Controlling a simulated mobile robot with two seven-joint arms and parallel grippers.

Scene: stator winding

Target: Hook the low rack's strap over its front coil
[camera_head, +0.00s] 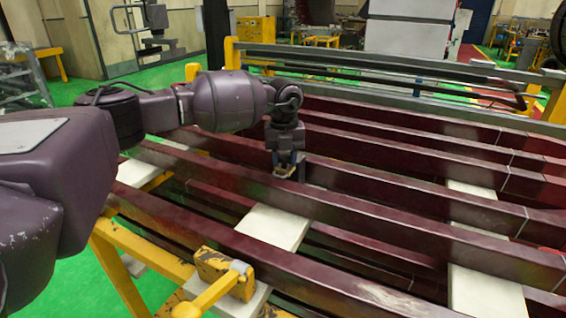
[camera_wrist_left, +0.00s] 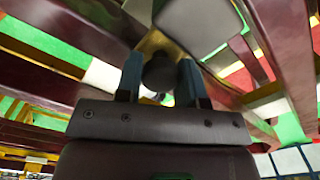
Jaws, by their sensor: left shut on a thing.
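The low rack's front coil (camera_head: 345,283) is a long dark maroon bar running from left to lower right, with more coils behind it. My left gripper (camera_head: 287,174) is among the coils behind the front one, pointing down. In the left wrist view its two fingers (camera_wrist_left: 160,80) are shut on a dark rounded piece (camera_wrist_left: 158,72). A small tan bit shows at the fingertips in the head view. I cannot tell whether the held piece is part of the strap; no strap shows clearly. My right gripper is not in view.
White spacer boards (camera_head: 272,226) lie crosswise between the coils. The yellow rack frame (camera_head: 118,270) stands at the left. A grey rail (camera_head: 390,62) with dark bars runs behind the coils.

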